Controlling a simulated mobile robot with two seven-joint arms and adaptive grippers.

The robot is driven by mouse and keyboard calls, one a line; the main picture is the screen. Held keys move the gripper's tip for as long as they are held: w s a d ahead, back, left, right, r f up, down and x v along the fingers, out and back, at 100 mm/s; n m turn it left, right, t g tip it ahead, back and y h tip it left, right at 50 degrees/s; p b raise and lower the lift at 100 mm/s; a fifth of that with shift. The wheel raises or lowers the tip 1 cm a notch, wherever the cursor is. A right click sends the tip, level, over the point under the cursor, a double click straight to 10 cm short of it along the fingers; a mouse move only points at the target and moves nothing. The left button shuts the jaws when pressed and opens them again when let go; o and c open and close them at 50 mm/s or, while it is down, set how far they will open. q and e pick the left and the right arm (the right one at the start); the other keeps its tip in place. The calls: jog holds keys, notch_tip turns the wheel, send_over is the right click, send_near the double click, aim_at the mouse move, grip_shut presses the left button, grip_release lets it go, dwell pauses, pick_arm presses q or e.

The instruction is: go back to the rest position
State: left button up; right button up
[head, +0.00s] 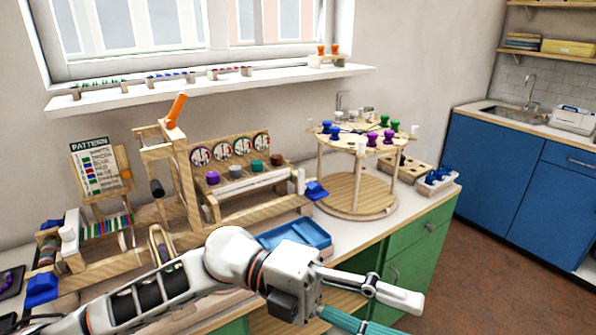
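My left arm comes in from the lower left, in front of the bench, and ends in my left gripper (385,308) at the lower middle right. The gripper is over the bench's front edge, apart from the things on the bench. A pale grey finger or link points right, with a teal piece below it that runs out of the bottom of the picture. I cannot tell whether the fingers are open or shut, or whether the teal piece is held. My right gripper is not in view.
A wooden frame with an orange handle (176,110), a pattern board (98,165) and a dial rack (232,150) stand on the bench. A round two-tier stand (355,191) with coloured knobs is at right. A blue tray (297,235) lies just behind my arm. The floor at right is clear.

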pick_arm(q)
jog(key=w+a+n+t+h, duration=0.4)
jog(key=w+n+t+h, duration=0.3)
jog(key=w+n+t, duration=0.6)
jog(key=w+a+f+n+t+y, duration=0.2)
jog(key=a+f+n+t+y, duration=0.35)
jog(key=f+n, duration=0.25)
jog(key=w+a+f+n+t+y, duration=0.2)
jog(key=a+f+n+t+y, duration=0.4)
jog(key=f+n, duration=0.25)
jog(key=s+a+f+n+g+y, duration=0.2)
jog(key=s+a+f, duration=0.3)
jog(key=f, duration=0.4)
jog(key=s+a+f+n+g+y, duration=0.1)
jog(key=s+a+f+y, duration=0.3)
jog(key=f, duration=0.6)
jog(key=s+a+f+n+g+y, duration=0.2)
jog(key=s+a+f+n+y, duration=0.1)
jog(key=s+a+f, duration=0.4)
notch_tip(320, 180, down, 3)
jog(key=shift+s+a+f+n+g, duration=0.15)
jog(key=shift+s+n+g, duration=0.2)
jog(key=shift+s+n, duration=0.2)
